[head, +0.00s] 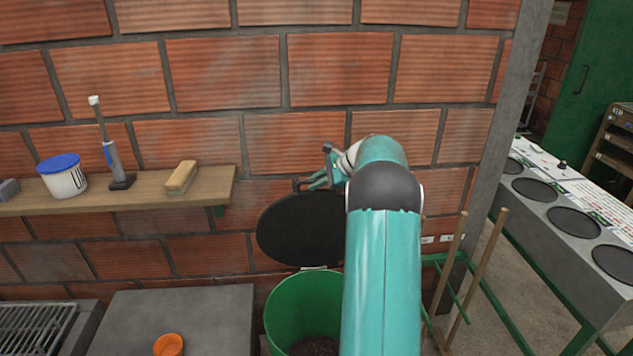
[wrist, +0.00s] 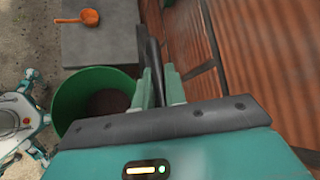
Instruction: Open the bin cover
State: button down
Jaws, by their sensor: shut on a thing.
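The bin cover (head: 300,230) is a dark round lid, raised steeply behind the green bin (head: 290,308), close to the brick wall. Its lower edge meets the bin's back rim at a small hinge. The bin's mouth is uncovered and dark material (head: 314,346) shows inside. My gripper (head: 316,181) is at the upper edge of the cover, partly hidden by my arm. In the wrist view, my gripper (wrist: 162,85) is shut on the cover (wrist: 152,57), seen edge-on as a dark strip between the fingers. The green bin (wrist: 70,98) lies to the left there.
A wooden shelf (head: 140,189) on the wall holds a brush (head: 181,177), a blue-lidded tub (head: 62,176) and an upright tool (head: 111,150). Wooden handles (head: 452,265) stand right of my arm.

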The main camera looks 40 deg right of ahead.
jog(key=c, duration=1.5)
grip_release()
jog(key=shift+o, duration=0.2)
jog(key=v, duration=1.4)
jog(key=s+a+r+n+g+h, duration=0.1)
jog(key=a+r+n, duration=0.15)
jog(key=a, duration=0.75)
jog(key=s+a+r+n+g, duration=0.15)
jog(key=a+n, duration=0.25)
jog(key=a, duration=0.6)
jog(key=s+a+r+n+g+h, duration=0.15)
jog(key=a+n, duration=0.25)
jog(key=a, duration=0.6)
jog(key=s+a+f+n+h, duration=0.1)
jog(key=s+a+f+n, duration=0.2)
jog(key=s+a+n, duration=0.3)
jog(key=s+a+f+n+h, duration=0.1)
jog(key=s+a+f+n, duration=0.3)
jog(key=s+a, duration=0.7)
jog(key=shift+s+f+n+t+h, duration=0.25)
jog(key=shift+s+n+t+h, duration=0.15)
jog(key=shift+n, duration=0.65)
